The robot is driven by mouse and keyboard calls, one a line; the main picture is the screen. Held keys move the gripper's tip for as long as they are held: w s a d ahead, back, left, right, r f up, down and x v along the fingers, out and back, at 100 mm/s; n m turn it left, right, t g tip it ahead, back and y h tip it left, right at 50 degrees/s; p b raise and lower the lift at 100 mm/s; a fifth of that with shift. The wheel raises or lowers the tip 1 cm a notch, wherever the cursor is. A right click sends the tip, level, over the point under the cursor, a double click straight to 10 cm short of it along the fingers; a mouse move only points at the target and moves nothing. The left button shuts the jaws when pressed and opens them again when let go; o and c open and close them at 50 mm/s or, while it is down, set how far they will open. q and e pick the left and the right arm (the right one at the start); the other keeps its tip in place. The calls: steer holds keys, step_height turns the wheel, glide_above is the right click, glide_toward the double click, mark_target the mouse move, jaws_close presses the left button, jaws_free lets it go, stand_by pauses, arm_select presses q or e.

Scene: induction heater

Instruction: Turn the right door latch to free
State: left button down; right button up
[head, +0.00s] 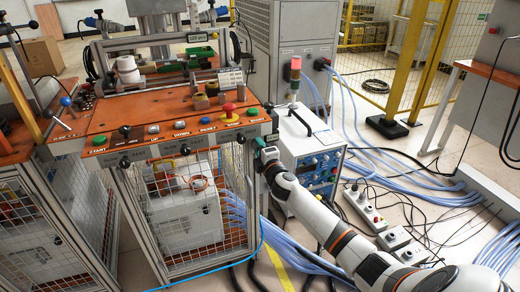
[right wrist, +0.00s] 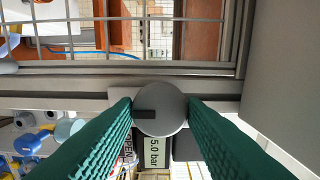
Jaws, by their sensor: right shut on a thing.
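My right gripper (head: 264,150) is at the front right corner of the orange-topped workbench, below its tabletop. In the right wrist view its two green ribbed fingers (right wrist: 161,106) are closed on opposite sides of a round grey knob, the right door latch (right wrist: 172,122). The knob has a dark bar mark running from its middle to the left. Above it in that view is the frame of a wire-mesh door (right wrist: 130,70). In the head view the gripped latch is too small and covered to make out. My left gripper is not in view.
The workbench (head: 190,102) carries push buttons and a red emergency button (head: 229,110). A blue-fronted box (head: 318,168) stands close right of my gripper. Blue hoses and power strips (head: 364,208) lie on the floor. A pressure display (right wrist: 155,153) reads 5.0 bar.

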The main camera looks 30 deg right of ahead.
steer(key=o, duration=1)
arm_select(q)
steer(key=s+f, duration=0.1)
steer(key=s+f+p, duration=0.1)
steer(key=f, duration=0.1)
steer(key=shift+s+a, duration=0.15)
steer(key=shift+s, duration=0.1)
arm_select(e)
steer(key=v, duration=1.2)
steer(key=shift+f, duration=0.1)
steer(key=shift+f, duration=0.1)
